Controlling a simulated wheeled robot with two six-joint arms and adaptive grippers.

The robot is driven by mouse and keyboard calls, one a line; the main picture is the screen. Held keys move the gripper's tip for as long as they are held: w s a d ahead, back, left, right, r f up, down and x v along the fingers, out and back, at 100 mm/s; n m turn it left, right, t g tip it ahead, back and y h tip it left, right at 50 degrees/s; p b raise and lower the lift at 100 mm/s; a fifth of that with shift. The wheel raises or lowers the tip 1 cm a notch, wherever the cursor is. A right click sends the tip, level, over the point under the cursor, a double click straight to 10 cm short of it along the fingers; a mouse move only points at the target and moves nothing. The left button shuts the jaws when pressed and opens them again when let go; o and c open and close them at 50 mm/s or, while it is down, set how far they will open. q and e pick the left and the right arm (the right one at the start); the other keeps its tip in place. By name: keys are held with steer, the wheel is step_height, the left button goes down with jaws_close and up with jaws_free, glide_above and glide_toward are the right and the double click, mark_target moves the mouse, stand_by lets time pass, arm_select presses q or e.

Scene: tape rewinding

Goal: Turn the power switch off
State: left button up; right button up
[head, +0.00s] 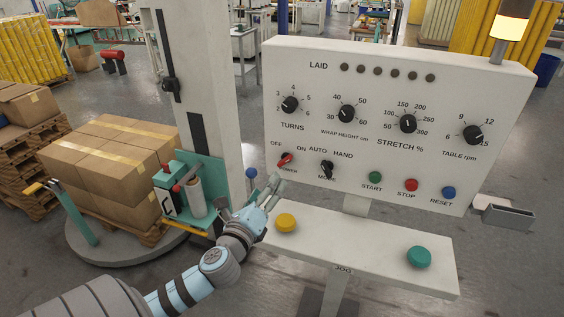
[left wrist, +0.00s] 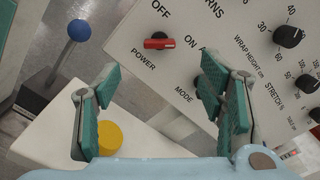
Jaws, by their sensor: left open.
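The red power switch (head: 285,160) is at the lower left of the upright control panel (head: 345,185), between the OFF and ON labels. Its handle is tilted, with its upper right end toward ON. It also shows in the left wrist view (left wrist: 158,43), beyond the fingertips, with OFF above it and ON to its right. My left gripper (head: 271,189) is open and empty, below the switch and apart from it. Its two green-padded fingers (left wrist: 160,82) are spread wide in the left wrist view. My right gripper is out of view.
The black mode knob (head: 327,169) is right of the switch. A shelf (head: 350,247) with a yellow button (head: 286,222) and a green button (head: 419,257) juts out below. A blue ball-topped lever (head: 250,174) and the wrapper's mast (head: 195,90) stand left.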

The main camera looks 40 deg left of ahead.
mark_target(282, 162)
arm_select(q)
steer(key=x, duration=1.2)
steer(key=shift+f, duration=0.1)
steer(key=c, duration=1.2)
